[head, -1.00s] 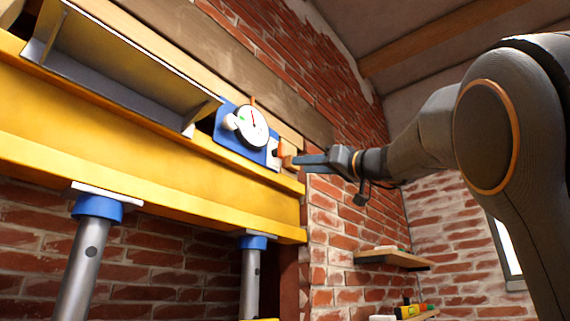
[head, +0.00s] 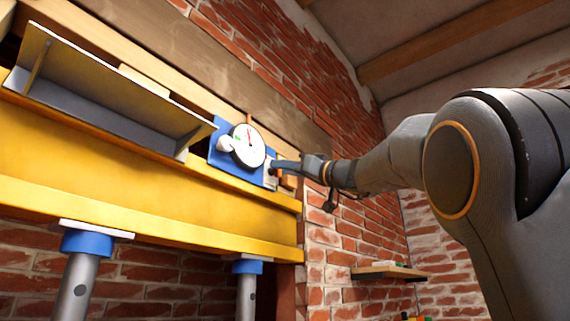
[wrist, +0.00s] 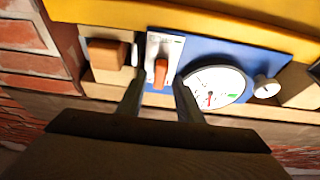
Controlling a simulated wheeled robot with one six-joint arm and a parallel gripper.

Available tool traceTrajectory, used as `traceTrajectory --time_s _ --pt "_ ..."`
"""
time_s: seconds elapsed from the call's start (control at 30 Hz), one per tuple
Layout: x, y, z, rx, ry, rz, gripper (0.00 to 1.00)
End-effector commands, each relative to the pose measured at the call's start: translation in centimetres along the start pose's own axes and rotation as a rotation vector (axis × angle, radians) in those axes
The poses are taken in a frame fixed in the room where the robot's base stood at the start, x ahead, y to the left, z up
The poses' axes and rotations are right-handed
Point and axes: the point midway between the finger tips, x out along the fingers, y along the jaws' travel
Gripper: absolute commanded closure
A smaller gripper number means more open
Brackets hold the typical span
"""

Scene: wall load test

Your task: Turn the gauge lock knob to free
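The gauge lock knob is a small orange lever (wrist: 160,73) on a white marked plate (wrist: 165,46) in the wrist view. The plate sits on a blue panel (wrist: 228,50) beside the round white dial gauge (wrist: 213,88). My gripper (wrist: 159,82) is open, one finger on each side of the orange knob, with gaps visible; whether the tips reach past it is unclear. In the head view, my gripper (head: 282,167) is at the right end of the blue panel, by the gauge (head: 247,146), and hides the knob.
A white round knob (wrist: 266,87) stands on the gauge's other side. A wooden block (wrist: 107,53) is close beside the plate. The yellow beam (head: 150,180) runs below the panel on blue-capped posts (head: 88,243). A small shelf (head: 390,272) is on the brick wall.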

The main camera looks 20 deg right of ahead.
Motion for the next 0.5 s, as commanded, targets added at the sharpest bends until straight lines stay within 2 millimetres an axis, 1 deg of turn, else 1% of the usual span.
traceTrajectory --time_s 0.27,0.3,0.43,0.47,0.5 --pt "0.09 0.02 0.07 0.0 0.0 0.0 0.67" --pt "0.09 0.02 0.07 0.001 0.0 0.0 0.74" --pt "0.08 0.01 0.07 0.001 -0.001 0.0 0.96" --pt "0.08 0.01 0.07 0.001 -0.001 0.0 1.0" --pt "0.08 0.01 0.07 0.001 -0.001 0.0 1.0"
